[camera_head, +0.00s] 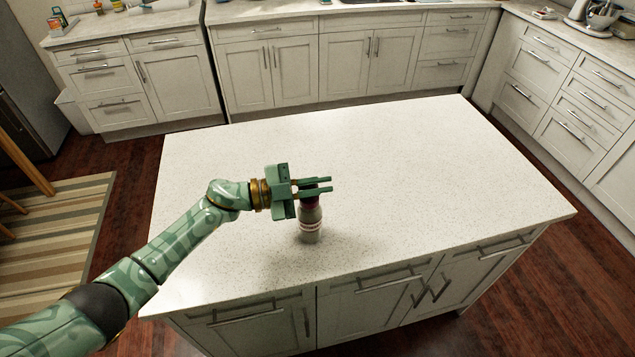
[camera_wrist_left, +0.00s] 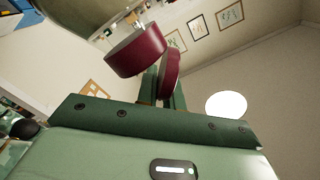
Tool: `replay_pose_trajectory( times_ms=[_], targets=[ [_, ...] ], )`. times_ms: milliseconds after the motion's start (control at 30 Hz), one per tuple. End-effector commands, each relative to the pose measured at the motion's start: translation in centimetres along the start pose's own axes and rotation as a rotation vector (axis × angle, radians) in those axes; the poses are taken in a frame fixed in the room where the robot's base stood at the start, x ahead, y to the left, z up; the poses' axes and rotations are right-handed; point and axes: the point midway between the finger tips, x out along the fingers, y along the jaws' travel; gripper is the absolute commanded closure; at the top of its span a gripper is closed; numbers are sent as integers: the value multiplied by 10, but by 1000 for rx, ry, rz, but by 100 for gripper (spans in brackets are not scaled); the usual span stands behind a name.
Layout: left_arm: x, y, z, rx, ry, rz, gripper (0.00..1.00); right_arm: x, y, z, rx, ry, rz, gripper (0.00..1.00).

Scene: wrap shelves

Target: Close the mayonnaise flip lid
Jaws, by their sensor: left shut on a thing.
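The mayonnaise bottle (camera_head: 310,224) stands upright on the counter, pale with red stripes and a dark red top (camera_head: 309,203). My left gripper (camera_head: 327,185) reaches in from the left at the height of the bottle's top, with its fingers close together and partly covering it. In the left wrist view, the dark red top shows as a thick round part (camera_wrist_left: 136,52) and a disc (camera_wrist_left: 169,75) set at an angle to it, so the flip lid looks open. My green finger (camera_wrist_left: 180,98) is right by the disc. The exact contact is partly hidden. My right gripper is out of view.
The white speckled island counter (camera_head: 430,180) is otherwise bare, with wide free room behind and to the right of the bottle. Its front edge is close to the bottle. Cabinets (camera_head: 345,62) with worktops line the back and right.

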Motion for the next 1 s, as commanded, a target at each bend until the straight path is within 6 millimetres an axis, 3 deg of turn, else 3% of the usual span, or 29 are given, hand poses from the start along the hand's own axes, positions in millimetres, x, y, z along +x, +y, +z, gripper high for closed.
replay_pose_trajectory(
  times_ms=[300, 800, 833, 900, 1000],
  targets=[
    [0, 7, 0, 121, 0, 1, 100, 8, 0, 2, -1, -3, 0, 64],
    [0, 7, 0, 141, 0, 1, 100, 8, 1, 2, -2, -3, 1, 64],
    [0, 7, 0, 141, 0, 1, 86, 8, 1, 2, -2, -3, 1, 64],
    [0, 7, 0, 141, 0, 1, 69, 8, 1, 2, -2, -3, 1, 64],
    [0, 7, 0, 141, 0, 1, 69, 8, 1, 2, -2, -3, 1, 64]
  ],
)
